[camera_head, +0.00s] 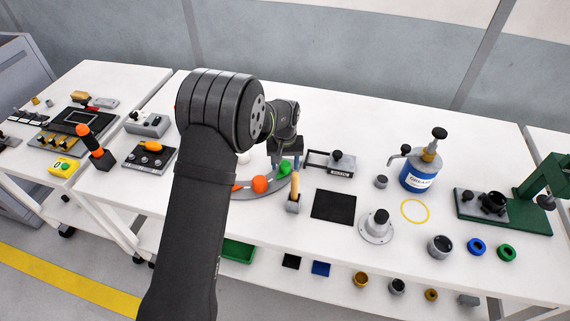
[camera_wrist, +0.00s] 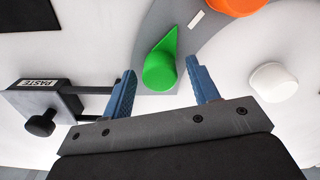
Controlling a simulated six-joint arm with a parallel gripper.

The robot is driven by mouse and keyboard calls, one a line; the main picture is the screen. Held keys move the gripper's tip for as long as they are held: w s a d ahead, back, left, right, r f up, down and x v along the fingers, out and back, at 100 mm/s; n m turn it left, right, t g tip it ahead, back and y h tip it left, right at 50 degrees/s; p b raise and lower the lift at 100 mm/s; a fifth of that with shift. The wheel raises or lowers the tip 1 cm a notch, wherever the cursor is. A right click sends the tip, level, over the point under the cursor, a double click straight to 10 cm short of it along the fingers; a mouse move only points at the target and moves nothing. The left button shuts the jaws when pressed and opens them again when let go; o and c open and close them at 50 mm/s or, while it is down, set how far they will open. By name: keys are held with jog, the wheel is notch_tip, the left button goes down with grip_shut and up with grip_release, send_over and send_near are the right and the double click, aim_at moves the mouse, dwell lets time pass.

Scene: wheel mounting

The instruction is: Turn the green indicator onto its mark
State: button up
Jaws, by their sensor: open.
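The green indicator (camera_wrist: 160,68) is a round knob with a pointed tip on a grey plate (camera_wrist: 148,30). In the wrist view its tip points up and slightly right. A short white mark (camera_wrist: 196,19) lies on the plate, up and to the right of the tip and apart from it. My gripper (camera_wrist: 163,85) is open, with one blue finger on each side of the green knob and small gaps between. In the head view the green indicator (camera_head: 284,167) shows below my gripper (camera_head: 285,160), partly hidden by it.
A PASTE fixture (camera_wrist: 45,100) with a black knob is left of the left finger. In the head view, a wooden-handled tool (camera_head: 294,190) stands in front, and a black mat (camera_head: 333,206) lies right.

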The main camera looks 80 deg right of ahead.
aim_at(285, 164)
jog(key=shift+f, duration=0.4)
jog(key=c, duration=0.9)
jog(key=shift+s+r+m, duration=0.1)
jog(key=shift+m, duration=1.5)
jog(key=o, duration=0.9)
notch_tip(285, 164, up, 17)
jog(key=shift+r, duration=0.2)
